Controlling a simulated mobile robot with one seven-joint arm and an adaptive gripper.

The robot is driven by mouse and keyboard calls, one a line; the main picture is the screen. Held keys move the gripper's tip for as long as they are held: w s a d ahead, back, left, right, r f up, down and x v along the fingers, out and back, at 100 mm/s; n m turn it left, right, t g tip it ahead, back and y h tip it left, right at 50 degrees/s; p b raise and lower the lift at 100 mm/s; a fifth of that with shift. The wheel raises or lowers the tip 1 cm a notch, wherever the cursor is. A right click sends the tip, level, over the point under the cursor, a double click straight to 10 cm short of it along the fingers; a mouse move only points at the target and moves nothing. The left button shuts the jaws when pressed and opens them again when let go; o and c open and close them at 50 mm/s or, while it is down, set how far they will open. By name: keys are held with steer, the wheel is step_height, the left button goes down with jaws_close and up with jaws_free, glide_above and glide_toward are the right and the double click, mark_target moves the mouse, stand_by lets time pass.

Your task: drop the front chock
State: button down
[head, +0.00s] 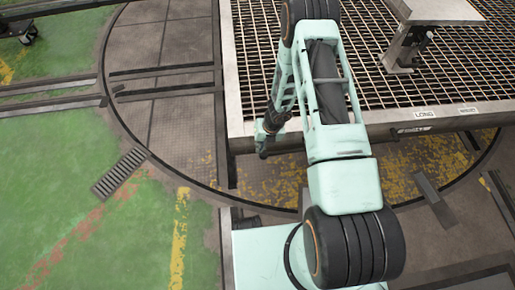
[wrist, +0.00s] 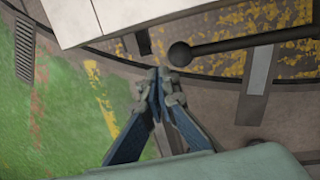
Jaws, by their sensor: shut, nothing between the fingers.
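My gripper (wrist: 160,78) is shut and empty, its blue fingers meeting at the tips in the wrist view. A dark bar with a round ball end (wrist: 180,53) lies just beyond and right of the fingertips, with a visible gap in the picture. The bar runs to the right edge. In the head view my gripper (head: 264,142) hangs beside the near edge of the grated deck, left of my arm. My arm hides much of the area to its right, and the bar is not clear there. I cannot tell which part is the front chock.
The grated deck (head: 300,128) with label plates (head: 424,114) stands over the round turntable plate. A grey flat plate (head: 437,201) lies on the floor at right; one also shows in the wrist view (wrist: 260,70). A slotted grate (head: 118,173) and open green floor are left.

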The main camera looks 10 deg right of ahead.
step_height(320, 180, up, 9)
steer(key=a+p, duration=0.1)
steer(key=p, duration=0.2)
steer(key=shift+s+a+r, duration=0.15)
steer(key=shift+s+a, duration=0.1)
steer(key=shift+s, duration=0.2)
